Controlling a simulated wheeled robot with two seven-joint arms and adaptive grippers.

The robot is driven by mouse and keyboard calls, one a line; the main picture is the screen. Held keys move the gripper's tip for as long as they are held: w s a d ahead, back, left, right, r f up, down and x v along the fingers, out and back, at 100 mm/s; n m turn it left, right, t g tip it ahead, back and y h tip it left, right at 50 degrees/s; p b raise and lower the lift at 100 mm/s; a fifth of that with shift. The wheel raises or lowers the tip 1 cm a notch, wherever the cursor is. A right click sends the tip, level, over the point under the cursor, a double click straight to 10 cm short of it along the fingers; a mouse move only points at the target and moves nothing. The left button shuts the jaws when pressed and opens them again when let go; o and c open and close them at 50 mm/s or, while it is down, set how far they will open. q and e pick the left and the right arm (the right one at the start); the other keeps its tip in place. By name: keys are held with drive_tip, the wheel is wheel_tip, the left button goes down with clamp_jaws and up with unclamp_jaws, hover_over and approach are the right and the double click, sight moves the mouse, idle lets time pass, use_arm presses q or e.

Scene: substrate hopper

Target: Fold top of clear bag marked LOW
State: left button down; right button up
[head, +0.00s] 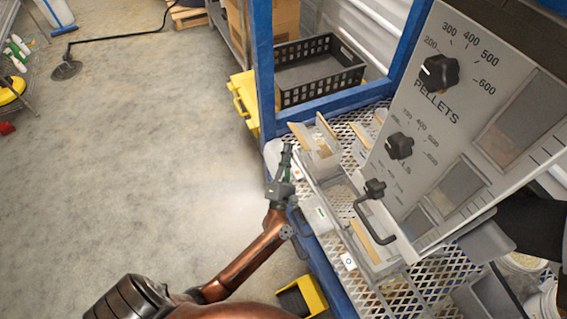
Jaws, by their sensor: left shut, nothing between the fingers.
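My left gripper (286,157) is shut and empty at the left edge of a mesh shelf, its fingers pointing away from me. Just right of it, clear-walled pieces with tan upper edges (315,142) stand on the mesh. I cannot tell which of them, if any, is the clear bag, and no LOW mark is readable. A long clear-sided form (345,215) with a small white and green label runs below them, under the panel. I do not make out my right gripper.
A grey panel (437,113) with black knobs and PELLETS lettering leans over the mesh shelf (418,283). A blue frame post (263,70) rises behind my left gripper. A black crate (318,75) stands beyond. The concrete floor at left is mostly clear.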

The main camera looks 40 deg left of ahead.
use_arm(q)
drive_tip(key=shift+w+d+r, duration=0.5)
drive_tip(key=shift+w+r, duration=0.25)
drive_tip(key=shift+r, duration=0.15)
